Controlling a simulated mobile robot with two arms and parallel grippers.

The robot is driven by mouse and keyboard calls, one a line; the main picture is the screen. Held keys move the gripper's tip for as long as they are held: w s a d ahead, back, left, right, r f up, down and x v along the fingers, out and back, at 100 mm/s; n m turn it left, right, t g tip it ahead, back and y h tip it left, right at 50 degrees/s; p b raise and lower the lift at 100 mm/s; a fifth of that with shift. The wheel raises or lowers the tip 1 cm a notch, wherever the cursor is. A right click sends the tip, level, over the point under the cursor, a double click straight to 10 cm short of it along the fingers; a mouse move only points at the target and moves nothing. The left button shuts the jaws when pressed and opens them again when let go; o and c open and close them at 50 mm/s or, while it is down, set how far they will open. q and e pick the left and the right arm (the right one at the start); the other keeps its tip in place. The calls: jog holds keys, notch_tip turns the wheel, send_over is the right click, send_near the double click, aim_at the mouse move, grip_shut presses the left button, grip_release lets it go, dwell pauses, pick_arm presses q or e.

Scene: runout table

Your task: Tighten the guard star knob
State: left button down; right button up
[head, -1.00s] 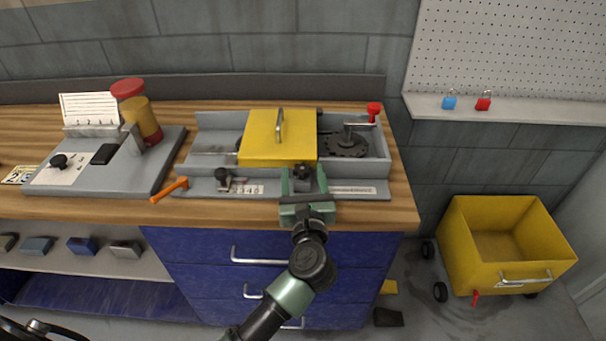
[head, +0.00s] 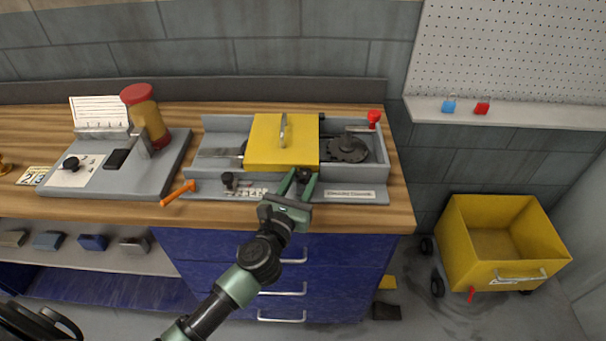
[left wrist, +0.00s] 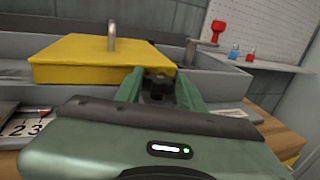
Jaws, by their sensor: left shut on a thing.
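The yellow guard (head: 268,153) sits over the grey machine bed, with a metal handle on top. The black star knob (head: 304,174) is at the guard's front right corner. My left gripper (head: 303,183) reaches it from the front and is shut on it, one green finger on each side. In the left wrist view the dark knob (left wrist: 158,85) shows between the fingers, partly hidden by the gripper body. I cannot tell whether the knob is tight. My right gripper is not in view.
Left of the gripper are another black knob (head: 229,180) and an orange lever (head: 178,193). A toothed dark disc (head: 346,150) and red-knobbed crank (head: 374,117) are at the right. A grey board (head: 160,175) stands left. A yellow cart (head: 455,240) is on the floor.

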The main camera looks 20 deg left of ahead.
pick_arm(q)
jog(key=c, duration=0.9)
grip_release()
jog(key=shift+s, duration=0.3)
jog(key=s+b, duration=0.1)
jog(key=s, duration=0.5)
jog(key=shift+s+a, duration=0.1)
jog(key=shift+s, duration=0.55)
jog(key=shift+r, duration=0.1)
